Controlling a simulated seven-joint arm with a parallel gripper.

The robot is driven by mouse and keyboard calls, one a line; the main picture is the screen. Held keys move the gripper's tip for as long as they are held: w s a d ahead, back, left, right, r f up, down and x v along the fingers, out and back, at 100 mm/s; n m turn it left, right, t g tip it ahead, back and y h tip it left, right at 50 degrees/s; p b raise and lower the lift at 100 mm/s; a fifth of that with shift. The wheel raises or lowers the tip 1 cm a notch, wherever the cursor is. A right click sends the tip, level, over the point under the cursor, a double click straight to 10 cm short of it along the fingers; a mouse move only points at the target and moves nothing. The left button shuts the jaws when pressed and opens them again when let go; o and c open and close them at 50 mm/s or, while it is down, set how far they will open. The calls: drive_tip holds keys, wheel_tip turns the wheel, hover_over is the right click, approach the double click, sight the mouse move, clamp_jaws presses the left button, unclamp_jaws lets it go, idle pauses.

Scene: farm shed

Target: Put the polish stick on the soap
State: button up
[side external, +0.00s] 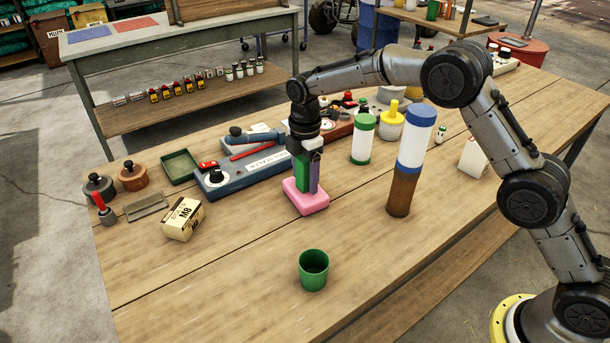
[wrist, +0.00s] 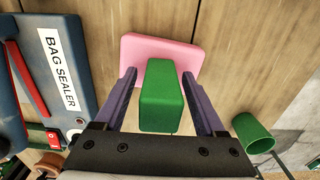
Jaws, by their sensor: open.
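The polish stick is a green block (side external: 301,173) standing upright on the pink soap (side external: 309,203), near the middle of the bench. In the wrist view the green stick (wrist: 161,100) is in front of part of the pink soap (wrist: 150,48). My gripper (side external: 309,180) is low over the soap with its purple fingers around the stick. In the wrist view my gripper (wrist: 159,76) is open, with a gap between each finger and the stick. The stick's base, where it meets the soap, is hidden in the wrist view.
A blue bag sealer (side external: 235,173) lies left of the soap. A green cup (side external: 313,270) stands in front. A brown cylinder with a blue-and-white top (side external: 402,190) stands to the right, and a cream box marked M8 (side external: 183,219) to the left. The front bench area is mostly clear.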

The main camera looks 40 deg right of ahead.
wheel_tip(320, 180, up, 12)
drive_tip(key=shift+r, duration=0.15)
idle(0.3)
drive_tip(key=shift+r, duration=0.1)
drive_tip(key=s+d+r+m+t, duration=0.2)
drive_tip(key=s+d+r+m, duration=0.3)
drive_tip(key=s, duration=0.5)
drive_tip(key=s+d+r+m+t, duration=0.1)
drive_tip(key=s+d+r+m, duration=0.25)
drive_tip(key=s+r, duration=0.4)
drive_tip(key=s+d+f+m+t, duration=0.1)
drive_tip(key=s+f+m, duration=0.3)
drive_tip(key=s, duration=0.6)
drive_tip(key=s+d+f+m+t, duration=0.1)
drive_tip(key=s+f+m, duration=0.3)
drive_tip(key=s, duration=0.6)
drive_tip(key=shift+s+d+f+m+t, duration=0.2)
drive_tip(key=shift+s+d+m+t, duration=0.1)
drive_tip(key=shift+d+m, duration=0.45)
